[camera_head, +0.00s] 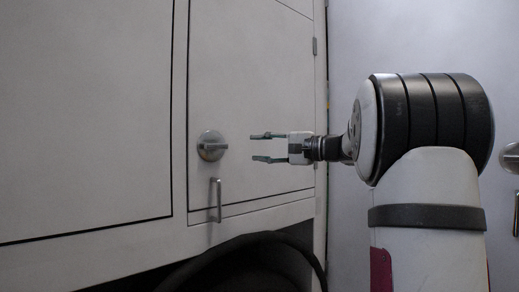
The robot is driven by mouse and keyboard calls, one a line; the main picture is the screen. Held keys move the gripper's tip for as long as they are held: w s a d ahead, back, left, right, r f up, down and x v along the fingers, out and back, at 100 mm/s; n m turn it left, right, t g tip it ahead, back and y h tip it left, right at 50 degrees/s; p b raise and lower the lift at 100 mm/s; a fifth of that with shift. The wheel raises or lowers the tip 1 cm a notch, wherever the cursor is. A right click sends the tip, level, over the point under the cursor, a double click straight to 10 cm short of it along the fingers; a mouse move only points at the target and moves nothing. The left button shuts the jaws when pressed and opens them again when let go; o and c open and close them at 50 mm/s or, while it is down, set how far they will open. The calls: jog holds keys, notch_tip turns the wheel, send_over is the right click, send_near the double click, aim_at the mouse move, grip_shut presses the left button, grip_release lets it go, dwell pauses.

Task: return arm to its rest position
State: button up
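My gripper (263,147) points left, with its two fingers apart and nothing between them. It appears just right of a round metal knob (212,146) on a pale cabinet door (255,80). I cannot tell how far the fingers are from the door surface. My arm reaches in from the right, with a black-ringed joint and a white link in front of the right side of the view.
A metal handle (215,200) sits below the knob. A hinge (314,46) is on the door's right edge. A dark rounded shape (245,262) lies under the panel. Another round knob (510,157) shows at the far right. A pale wall (420,35) stands behind my arm.

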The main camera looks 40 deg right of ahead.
dwell(0.3)
jog(key=s+a+f+n+g+p, duration=0.1)
jog(key=s+a+f+n+g, duration=0.15)
jog(key=a, duration=0.65)
jog(key=s+a+f+n+g+p, duration=0.1)
jog(key=a+f+g, duration=0.25)
jog(key=a, duration=0.55)
jog(key=s+a+f+n+g+h+p, duration=0.1)
jog(key=s+a+f+n+g+p, duration=0.2)
jog(key=s+a+f, duration=0.65)
jog(key=s+a+f+n+g+h, duration=0.1)
jog(key=s+f+n+h, duration=0.2)
jog(key=s, duration=0.6)
jog(key=s+a+f+n+g+h+p, duration=0.1)
jog(key=s+f+n+g+h, duration=0.1)
jog(key=s, duration=0.8)
notch_tip(320, 180, down, 3)
jog(key=shift+s+f+n+h, duration=0.15)
jog(key=shift+n+h, duration=0.35)
jog(key=shift+n, duration=0.55)
jog(key=shift+c, duration=0.7)
